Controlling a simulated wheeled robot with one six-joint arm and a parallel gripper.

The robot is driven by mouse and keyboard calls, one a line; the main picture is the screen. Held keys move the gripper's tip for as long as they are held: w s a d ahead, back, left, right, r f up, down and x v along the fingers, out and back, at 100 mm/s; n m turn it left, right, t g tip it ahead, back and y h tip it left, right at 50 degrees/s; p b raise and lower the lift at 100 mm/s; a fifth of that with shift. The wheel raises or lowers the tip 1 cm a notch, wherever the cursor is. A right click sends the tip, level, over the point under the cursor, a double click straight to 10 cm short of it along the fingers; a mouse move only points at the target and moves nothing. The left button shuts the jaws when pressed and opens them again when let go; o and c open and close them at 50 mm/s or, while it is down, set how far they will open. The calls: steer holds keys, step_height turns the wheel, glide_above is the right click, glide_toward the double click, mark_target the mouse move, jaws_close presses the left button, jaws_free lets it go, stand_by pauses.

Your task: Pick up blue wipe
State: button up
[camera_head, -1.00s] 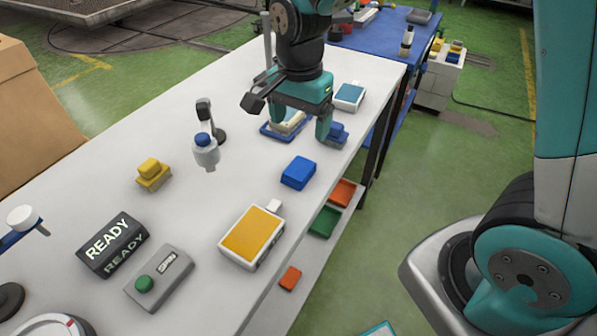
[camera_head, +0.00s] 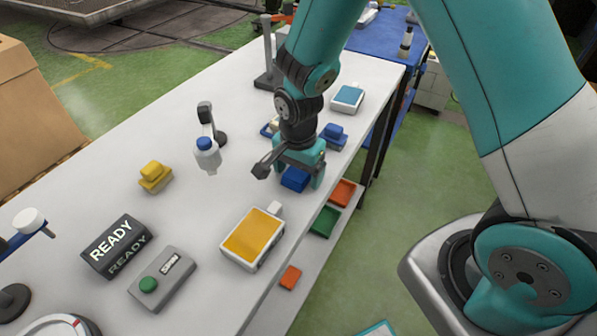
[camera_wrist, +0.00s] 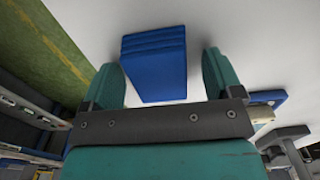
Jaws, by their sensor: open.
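The blue wipe (camera_head: 295,179) is a folded blue block on the white table, near its right edge. My gripper (camera_head: 297,178) is above it in the head view, with its teal fingers spread to either side of it. In the wrist view the wipe (camera_wrist: 154,62) lies between and just beyond the two open fingers (camera_wrist: 168,80), apart from both. Part of the wipe is hidden behind the gripper in the head view.
A yellow-topped white box (camera_head: 252,238) stands in front of the wipe. A blue block on a base (camera_head: 334,133) stands behind, and a white bottle with a blue cap (camera_head: 207,156) to the left.

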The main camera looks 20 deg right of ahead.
steer(key=shift+c, duration=0.2)
steer(key=c, duration=1)
steer(key=shift+o, duration=0.2)
step_height(320, 180, up, 20)
steer(key=shift+b, duration=0.3)
